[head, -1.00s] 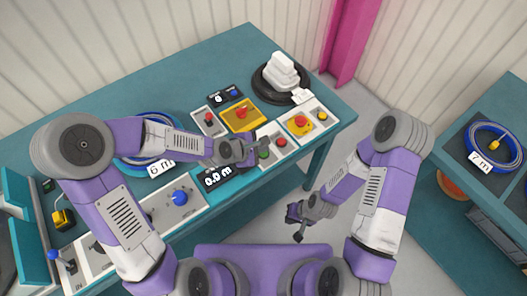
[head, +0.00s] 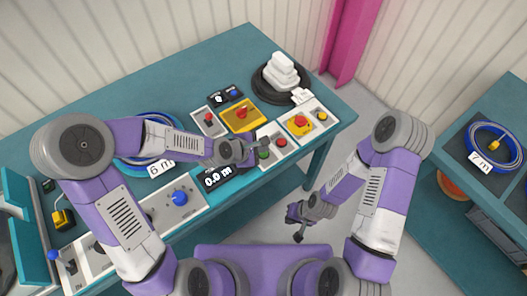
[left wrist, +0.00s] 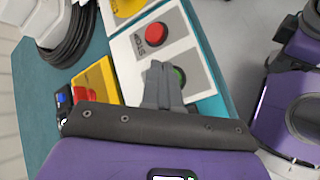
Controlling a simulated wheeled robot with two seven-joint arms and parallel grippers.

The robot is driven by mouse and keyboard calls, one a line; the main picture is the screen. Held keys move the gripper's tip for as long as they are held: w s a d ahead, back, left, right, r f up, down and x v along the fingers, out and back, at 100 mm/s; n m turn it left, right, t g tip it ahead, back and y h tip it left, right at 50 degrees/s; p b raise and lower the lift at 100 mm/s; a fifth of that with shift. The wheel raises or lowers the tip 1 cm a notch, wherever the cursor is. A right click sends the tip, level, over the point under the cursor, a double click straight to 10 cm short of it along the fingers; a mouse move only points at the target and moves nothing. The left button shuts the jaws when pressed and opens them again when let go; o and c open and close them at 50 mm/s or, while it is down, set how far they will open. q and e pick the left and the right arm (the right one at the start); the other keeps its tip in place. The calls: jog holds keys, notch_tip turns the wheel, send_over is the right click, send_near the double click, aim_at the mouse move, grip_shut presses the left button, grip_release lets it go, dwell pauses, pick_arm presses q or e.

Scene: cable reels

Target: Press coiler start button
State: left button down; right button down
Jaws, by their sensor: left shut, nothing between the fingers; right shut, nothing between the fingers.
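The green button (left wrist: 179,75) sits on a white panel (left wrist: 186,55) below a red button (left wrist: 156,33) labelled STOP. In the head view, the green button (head: 264,154) and red button (head: 281,143) lie near the table's front edge. My left gripper (head: 263,144) is shut and empty, with its tips over the panel close to the green button. In the left wrist view its fingers (left wrist: 160,75) partly cover the green button; I cannot tell whether they touch it. My right gripper (head: 295,224) is shut and empty, low in front of the table.
A yellow switch box (head: 241,115), another yellow-and-red button panel (head: 301,124) and a black reel (head: 281,84) stand nearby. A blue coil (head: 130,159) tagged 6 m lies left. Another table (head: 510,95) at right holds a 7 m coil.

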dwell(0.4)
pick_arm(q)
jog(key=shift+f+b, duration=0.4)
jog(key=shift+b, duration=0.05)
